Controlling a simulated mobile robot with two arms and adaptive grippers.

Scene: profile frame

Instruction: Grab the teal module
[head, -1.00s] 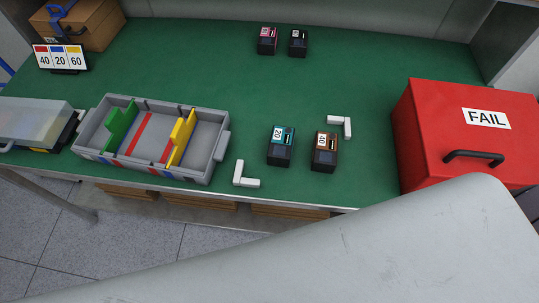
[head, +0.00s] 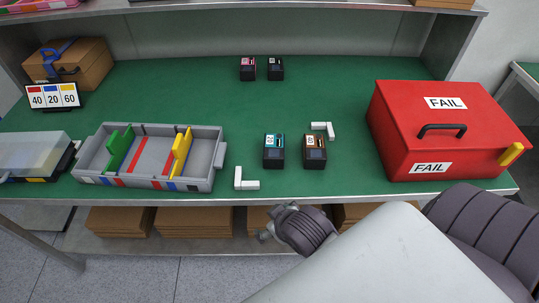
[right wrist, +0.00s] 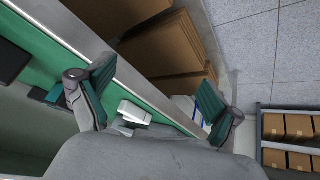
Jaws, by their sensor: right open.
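The teal module (head: 274,152) is a small dark block with a teal top and a white label. It stands upright on the green table, left of a similar brown-topped module (head: 315,152), with a narrow gap between them. My right gripper (right wrist: 155,85) is open and empty in the right wrist view, its two teal-padded fingers spread over the table's front edge. In the head view my right wrist is in front of that edge, below and apart from the teal module; its fingers are mostly hidden. My left gripper is not in view.
White corner brackets (head: 245,180) (head: 323,130) flank the two modules. A grey divided tray (head: 218,160) stands left and a red FAIL box (head: 385,130) right. A pink-topped module (head: 247,68) and a dark one (head: 275,69) stand behind. The table between is clear.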

